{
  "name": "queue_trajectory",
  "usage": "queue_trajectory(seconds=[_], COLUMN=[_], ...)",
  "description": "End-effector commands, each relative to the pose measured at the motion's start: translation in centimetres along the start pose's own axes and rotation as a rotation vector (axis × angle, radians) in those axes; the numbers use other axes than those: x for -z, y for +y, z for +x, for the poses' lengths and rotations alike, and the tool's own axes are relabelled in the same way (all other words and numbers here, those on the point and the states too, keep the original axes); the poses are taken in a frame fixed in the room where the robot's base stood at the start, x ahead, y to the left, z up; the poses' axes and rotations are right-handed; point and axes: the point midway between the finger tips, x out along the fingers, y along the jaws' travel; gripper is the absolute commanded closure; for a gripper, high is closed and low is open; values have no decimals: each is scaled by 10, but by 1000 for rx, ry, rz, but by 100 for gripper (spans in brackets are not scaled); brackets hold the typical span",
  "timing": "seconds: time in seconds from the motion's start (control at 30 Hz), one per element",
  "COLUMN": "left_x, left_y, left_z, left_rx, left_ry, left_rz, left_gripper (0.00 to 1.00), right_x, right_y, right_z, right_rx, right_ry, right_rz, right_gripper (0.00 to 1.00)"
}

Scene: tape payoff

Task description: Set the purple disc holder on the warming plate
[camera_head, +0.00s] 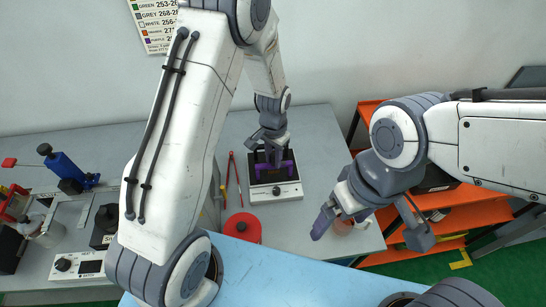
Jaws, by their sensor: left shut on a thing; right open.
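The purple disc holder (290,169) is at the warming plate (275,192), a small box with a dark top, a white front and a knob, at the back middle of the grey table. My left gripper (271,153) is shut on the holder from above and hides part of it. The holder is over the dark top; I cannot tell whether it rests there or hangs slightly above. My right gripper (368,232) is open and empty, to the right and nearer, over the table's right edge.
A red round item (242,229) and red-handled tools (235,172) lie left of the plate. An orange shelf (480,208) stands at the right. A blue device (66,170) and a white scale-like box (78,266) are at the left. Bare table shows right of the plate.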

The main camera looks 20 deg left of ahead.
Motion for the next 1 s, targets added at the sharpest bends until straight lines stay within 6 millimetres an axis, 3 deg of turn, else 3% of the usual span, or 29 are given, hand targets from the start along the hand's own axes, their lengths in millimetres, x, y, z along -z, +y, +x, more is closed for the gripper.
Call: queue_trajectory(seconds=[0.2, 0.23, 0.3, 0.53, 0.57, 0.63, 1.0], left_x=[0, 0, 0, 0, 0, 0, 0], left_y=[0, 0, 0, 0, 0, 0, 0], left_z=[3, 3, 2, 2, 3, 3, 1], left_rx=[0, 0, 0, 0, 0, 0, 0], left_ry=[1, 1, 1, 1, 0, 0, 0], left_rz=[0, 0, 0, 0, 0, 0, 0], left_gripper=[100, 65, 38, 38, 30, 3, 3], right_x=[0, 0, 0, 0, 0, 0, 0], right_y=[0, 0, 0, 0, 0, 0, 0], right_z=[2, 2, 2, 2, 2, 2, 0], right_rx=[0, 0, 0, 0, 0, 0, 0], right_ry=[0, 0, 0, 0, 0, 0, 0], right_rz=[0, 0, 0, 0, 0, 0, 0], right_gripper=[3, 3, 3, 3, 3, 3, 3])
